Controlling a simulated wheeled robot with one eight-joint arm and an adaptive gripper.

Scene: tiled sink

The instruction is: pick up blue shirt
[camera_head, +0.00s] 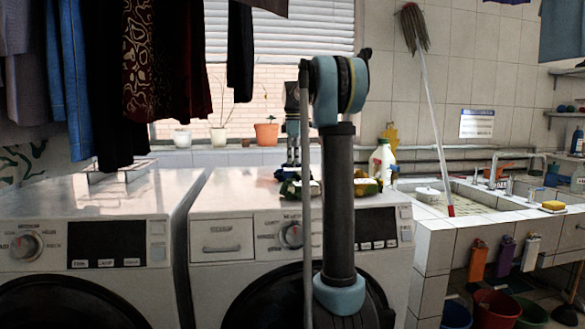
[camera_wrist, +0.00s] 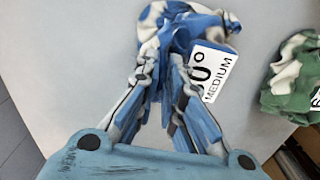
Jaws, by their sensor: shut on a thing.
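The blue shirt (camera_wrist: 205,28) is a crumpled blue-and-white bundle at the top of the wrist view, against a pale grey surface. A white tag reading "MEDIUM" overlaps its right side. My gripper (camera_wrist: 164,66) has its fingertips close together at the near edge of the shirt and is shut on it. The fingers hide part of the cloth. In the head view my gripper (camera_head: 291,158) points down over the top of the right washing machine (camera_head: 235,203).
A green-and-white cloth (camera_wrist: 289,82) lies right of the blue shirt; green cloth also shows on the machine in the head view (camera_head: 298,188). A white bottle (camera_head: 382,158) stands behind. Dark clothes (camera_head: 120,90) hang at the left. A tiled sink (camera_head: 470,203) is right.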

